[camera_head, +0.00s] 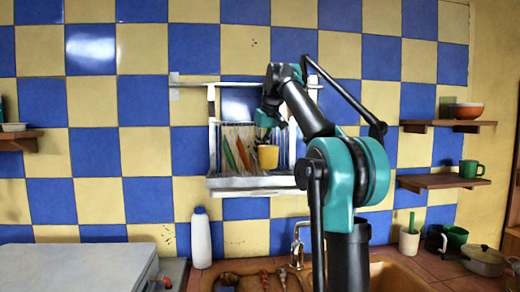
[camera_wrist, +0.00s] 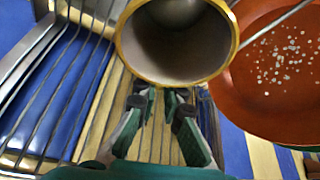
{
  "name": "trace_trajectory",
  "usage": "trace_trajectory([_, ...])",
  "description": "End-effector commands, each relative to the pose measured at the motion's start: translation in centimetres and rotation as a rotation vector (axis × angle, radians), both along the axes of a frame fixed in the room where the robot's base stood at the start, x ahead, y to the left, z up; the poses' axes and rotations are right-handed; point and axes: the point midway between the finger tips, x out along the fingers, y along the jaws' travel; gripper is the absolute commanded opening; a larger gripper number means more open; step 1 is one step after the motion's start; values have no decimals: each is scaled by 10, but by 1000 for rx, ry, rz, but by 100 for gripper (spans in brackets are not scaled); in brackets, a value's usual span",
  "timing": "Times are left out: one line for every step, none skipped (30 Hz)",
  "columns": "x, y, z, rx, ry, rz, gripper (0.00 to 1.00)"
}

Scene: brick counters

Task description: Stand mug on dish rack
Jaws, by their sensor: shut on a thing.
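The yellow mug (camera_head: 268,157) is at the dish rack (camera_head: 260,184), in front of its upright wires in the head view. In the wrist view the mug (camera_wrist: 122,50) shows its dark, open mouth towards the camera. My gripper (camera_head: 268,141) reaches down onto it from above. In the wrist view my gripper (camera_wrist: 165,98) has its fingertips together at the mug's near rim, shut on it. The mug's handle is not visible. Whether its base touches the rack cannot be told.
An orange plate (camera_wrist: 275,75) with pale specks stands close beside the mug. A green plate (camera_head: 228,155) stands left of it in the rack. Below are a white bottle (camera_head: 201,238) and a sink (camera_head: 385,275). Shelves (camera_head: 444,181) hang at right.

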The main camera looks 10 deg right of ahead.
Motion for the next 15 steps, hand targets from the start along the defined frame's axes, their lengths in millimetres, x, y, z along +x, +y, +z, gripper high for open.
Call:
trace_trajectory([0, 0, 0, 0, 0, 0, 0])
trace_trajectory([0, 0, 0, 0, 0, 0, 0])
trace_trajectory([0, 0, 0, 0, 0, 0, 0])
trace_trajectory([0, 0, 0, 0, 0, 0, 0])
trace_trajectory([0, 0, 0, 0, 0, 0, 0])
trace_trajectory([0, 0, -1, 0, 0, 0, 0])
trace_trajectory([0, 0, -1, 0, 0, 0, 0])
trace_trajectory([0, 0, -2, 0, 0, 0, 0])
trace_trajectory([0, 0, -2, 0, 0, 0, 0])
trace_trajectory([0, 0, -3, 0, 0, 0, 0])
trace_trajectory([0, 0, -3, 0, 0, 0, 0])
trace_trajectory([0, 0, -4, 0, 0, 0, 0])
trace_trajectory([0, 0, -4, 0, 0, 0, 0])
trace_trajectory([0, 0, -5, 0, 0, 0, 0])
trace_trajectory([0, 0, -6, 0, 0, 0, 0])
